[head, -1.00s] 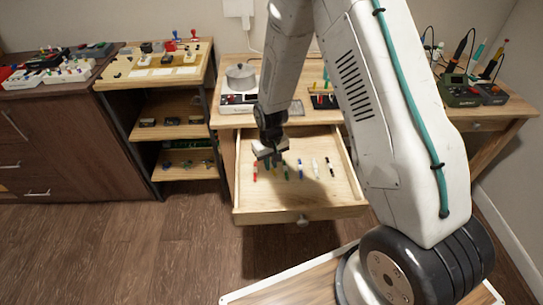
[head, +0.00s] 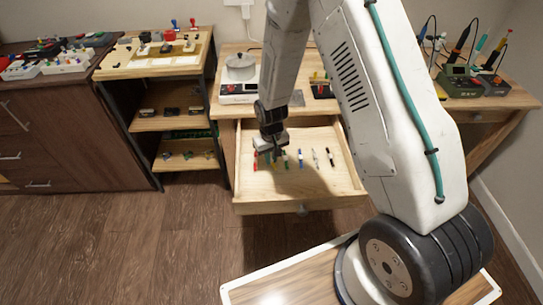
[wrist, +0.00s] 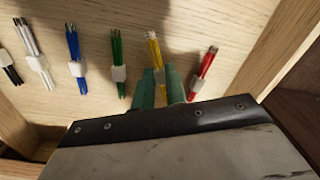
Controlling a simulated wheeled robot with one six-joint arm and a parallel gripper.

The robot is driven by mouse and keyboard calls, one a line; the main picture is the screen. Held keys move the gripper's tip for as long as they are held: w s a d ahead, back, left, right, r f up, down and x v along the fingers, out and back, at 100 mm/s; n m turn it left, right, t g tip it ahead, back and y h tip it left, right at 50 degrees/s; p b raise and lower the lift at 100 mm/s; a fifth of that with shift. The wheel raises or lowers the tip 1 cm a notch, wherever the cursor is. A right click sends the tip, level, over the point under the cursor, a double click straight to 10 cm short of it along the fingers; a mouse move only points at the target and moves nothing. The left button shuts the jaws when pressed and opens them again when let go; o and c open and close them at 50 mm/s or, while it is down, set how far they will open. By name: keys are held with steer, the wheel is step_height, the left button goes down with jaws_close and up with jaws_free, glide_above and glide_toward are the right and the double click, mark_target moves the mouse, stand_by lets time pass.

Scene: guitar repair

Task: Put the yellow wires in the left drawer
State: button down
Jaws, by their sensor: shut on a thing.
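The yellow wires (wrist: 154,48) lie in the wrist view between the two green fingertips of my gripper (wrist: 160,74), which is shut on them. In the head view my gripper (head: 269,155) is low inside the open left drawer (head: 270,208) and mostly hides the yellow wires. The red wires (wrist: 207,62) lie just right of the fingers in the wrist view, close to the right fingertip. The green wires (wrist: 117,50) lie just left of them. I cannot tell whether the yellow wires are clear of the drawer floor.
Blue wires (wrist: 75,55), white wires (wrist: 36,58) and black wires (wrist: 10,68) lie in a row on the drawer floor. The drawer walls (wrist: 282,48) stand around them. A scale with a pot (head: 239,75) is on the desk above. The drawer's front floor is clear.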

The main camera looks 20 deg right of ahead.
steer(key=shift+f, duration=0.35)
steer(key=c, duration=1.3)
jaws_free()
steer(key=shift+c, duration=0.2)
step_height(320, 180, up, 8)
steer(key=shift+f, duration=0.1)
